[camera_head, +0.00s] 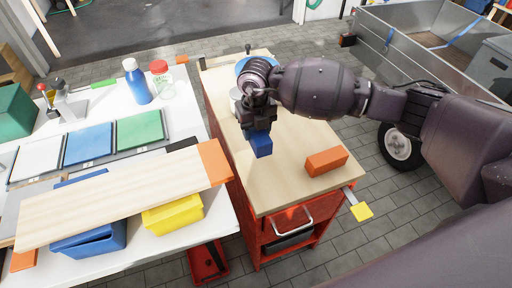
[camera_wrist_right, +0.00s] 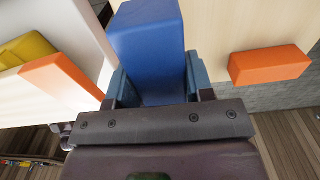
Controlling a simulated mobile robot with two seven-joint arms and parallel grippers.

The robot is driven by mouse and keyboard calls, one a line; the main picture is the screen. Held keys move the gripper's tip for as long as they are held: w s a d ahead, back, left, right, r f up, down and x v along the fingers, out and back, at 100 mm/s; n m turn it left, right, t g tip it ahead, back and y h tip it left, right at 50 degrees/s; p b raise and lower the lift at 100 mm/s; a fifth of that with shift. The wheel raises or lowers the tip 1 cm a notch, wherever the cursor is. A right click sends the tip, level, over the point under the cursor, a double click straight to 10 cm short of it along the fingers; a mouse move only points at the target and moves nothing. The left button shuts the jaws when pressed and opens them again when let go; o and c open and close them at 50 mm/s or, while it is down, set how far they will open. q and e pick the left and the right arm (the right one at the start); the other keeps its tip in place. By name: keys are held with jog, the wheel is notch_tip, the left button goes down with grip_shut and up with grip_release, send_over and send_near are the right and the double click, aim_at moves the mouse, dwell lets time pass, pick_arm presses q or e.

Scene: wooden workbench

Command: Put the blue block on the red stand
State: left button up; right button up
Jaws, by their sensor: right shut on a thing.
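The blue block (camera_head: 261,146) is between the jaws of my right gripper (camera_head: 258,128), which is shut on it. In the right wrist view the blue block (camera_wrist_right: 148,45) sticks out between the two fingers of the gripper (camera_wrist_right: 158,82). The red stand (camera_head: 326,162) looks like a low orange-red block lying on the wooden bench top, to the right of the held block and nearer the front edge. It also shows in the right wrist view (camera_wrist_right: 270,65), apart from the blue block. Whether the blue block touches the bench top I cannot tell. My left gripper is not in view.
The wooden top of the red cabinet (camera_head: 285,185) is clear around the stand. A blue round thing (camera_head: 243,66) is partly hidden behind my right arm. At left, a white table holds a long board (camera_head: 110,205) with an orange end, bins, coloured panels and bottles.

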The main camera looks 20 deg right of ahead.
notch_tip(320, 180, down, 8)
jog(key=shift+r+b, duration=0.2)
jog(key=shift+b, duration=0.4)
jog(key=shift+f, duration=0.2)
jog(key=shift+r, duration=0.1)
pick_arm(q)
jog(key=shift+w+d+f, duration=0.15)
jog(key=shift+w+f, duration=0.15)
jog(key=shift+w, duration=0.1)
pick_arm(e)
jog(key=o, duration=0.6)
jog(key=shift+f, duration=0.2)
jog(key=o, duration=0.4)
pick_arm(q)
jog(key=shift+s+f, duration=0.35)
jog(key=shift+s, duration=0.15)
